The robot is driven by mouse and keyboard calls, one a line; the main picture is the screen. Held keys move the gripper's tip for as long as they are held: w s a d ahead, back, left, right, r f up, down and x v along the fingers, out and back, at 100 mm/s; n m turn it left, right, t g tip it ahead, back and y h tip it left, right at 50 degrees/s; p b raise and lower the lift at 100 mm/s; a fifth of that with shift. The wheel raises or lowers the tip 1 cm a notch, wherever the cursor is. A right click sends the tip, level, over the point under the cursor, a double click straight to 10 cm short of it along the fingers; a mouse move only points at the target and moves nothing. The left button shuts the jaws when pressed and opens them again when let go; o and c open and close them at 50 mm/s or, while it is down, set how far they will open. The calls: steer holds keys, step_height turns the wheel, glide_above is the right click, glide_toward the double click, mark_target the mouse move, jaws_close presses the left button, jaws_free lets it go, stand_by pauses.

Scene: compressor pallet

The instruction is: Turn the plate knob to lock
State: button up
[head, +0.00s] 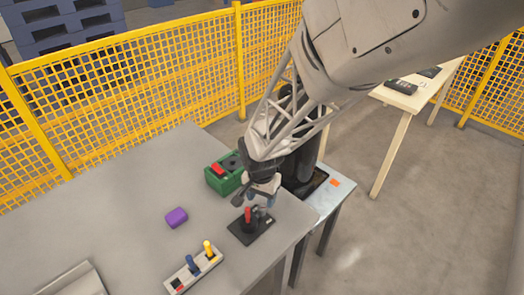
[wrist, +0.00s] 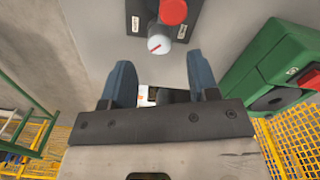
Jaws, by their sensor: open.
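The dark plate (head: 250,228) lies on the grey table near its right corner. It carries a red part (head: 248,214) that stands up and a pale grey knob beside it. In the wrist view the knob (wrist: 159,44) shows a red pointer line on its face, next to the red part (wrist: 173,10). Small labels flank them on the plate (wrist: 134,22), too small to read. My gripper (wrist: 162,76) is open and empty, its two blue fingers apart, with the knob ahead of the gap. In the head view my gripper (head: 264,190) hangs just above the plate.
A green box (head: 222,178) with a red switch stands close behind the plate. A purple block (head: 176,217) and a pale panel (head: 194,270) with blue and yellow levers lie left of it. A wooden table (head: 408,97) and yellow fencing (head: 130,85) stand beyond.

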mark_target(262, 207)
steer(key=shift+f, duration=2.35)
steer(key=c, duration=0.9)
steer(key=shift+c, duration=0.2)
steer(key=shift+m, duration=0.4)
steer(key=m, duration=0.3)
steer(key=shift+m, duration=0.3)
steer(key=m, duration=0.4)
steer(key=shift+m, duration=0.4)
